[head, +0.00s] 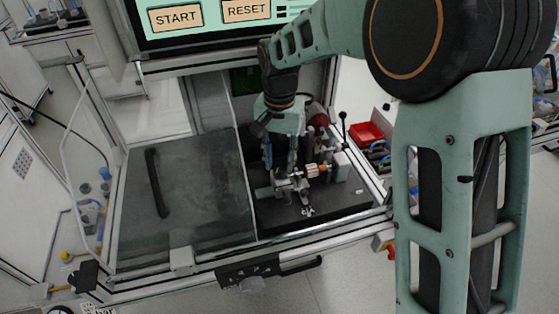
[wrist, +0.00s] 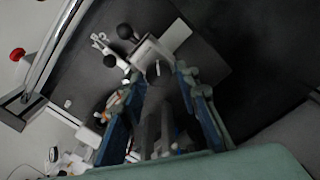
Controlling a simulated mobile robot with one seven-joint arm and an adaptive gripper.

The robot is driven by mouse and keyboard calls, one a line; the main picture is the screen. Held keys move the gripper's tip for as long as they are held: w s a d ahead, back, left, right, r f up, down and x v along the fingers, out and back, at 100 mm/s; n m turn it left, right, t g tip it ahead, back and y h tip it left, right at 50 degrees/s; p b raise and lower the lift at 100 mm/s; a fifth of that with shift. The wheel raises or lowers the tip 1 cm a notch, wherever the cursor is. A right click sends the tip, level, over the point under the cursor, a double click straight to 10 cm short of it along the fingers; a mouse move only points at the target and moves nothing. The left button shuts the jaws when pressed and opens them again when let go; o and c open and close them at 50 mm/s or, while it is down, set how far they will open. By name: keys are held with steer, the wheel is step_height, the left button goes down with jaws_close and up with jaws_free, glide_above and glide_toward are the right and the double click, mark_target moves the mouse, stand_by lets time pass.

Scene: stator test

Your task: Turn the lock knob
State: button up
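My gripper (head: 281,168) points down over the test fixture (head: 330,172) on the dark plate. In the wrist view its two blue fingers (wrist: 159,72) are spread apart. A pale block with a dark slot (wrist: 152,55) lies at and between the fingertips; I cannot tell whether they touch it. Two round black knobs show there, one above the block (wrist: 124,31) and one left of it (wrist: 109,61). In the head view a black ball-ended lever (head: 343,116) stands at the fixture's right, near a copper-coloured part (head: 313,170). Which of these is the lock knob is unclear.
A metal frame (head: 300,238) edges the station. A dark clear panel (head: 190,195) with a black handle covers the left half. A screen (head: 210,22) with START and RESET is above. A red bin (head: 367,132) stands at right. A red button (wrist: 17,54) shows in the wrist view.

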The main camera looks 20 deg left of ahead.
mark_target(280, 166)
steer(key=shift+o, duration=1)
step_height(280, 166, up, 12)
